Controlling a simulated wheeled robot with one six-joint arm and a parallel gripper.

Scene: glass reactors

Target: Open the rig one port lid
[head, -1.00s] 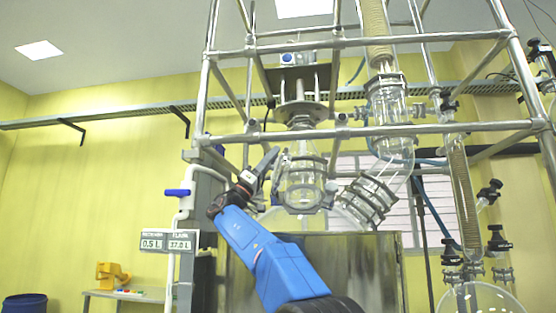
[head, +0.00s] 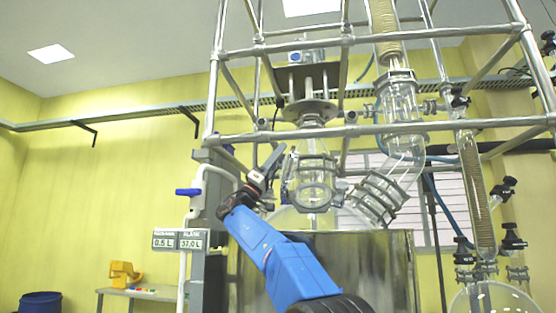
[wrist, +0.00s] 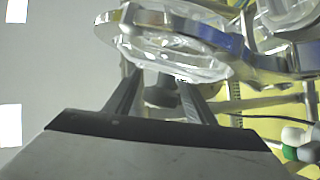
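In the wrist view a clear round glass piece (wrist: 170,55) with a metal ring around it lies just beyond my fingertips. It looks like the port lid, but I cannot tell for sure. My gripper (wrist: 158,88) has its two dark fingers apart, pointing at the glass. A grey shape shows behind the gap. I cannot tell whether the fingers touch the glass. In the head view my gripper (head: 274,160) is raised on the blue arm, just left of the clamped glass neck (head: 312,178) of the rig. The lid cannot be made out there.
A metal tube frame (head: 380,130) surrounds the glassware. A large metal vessel (head: 350,260) stands below. A display post (head: 180,240) with a blue-handled valve (head: 188,192) is left of my arm. A bench (head: 145,295) stands by the yellow wall, with open room at the left.

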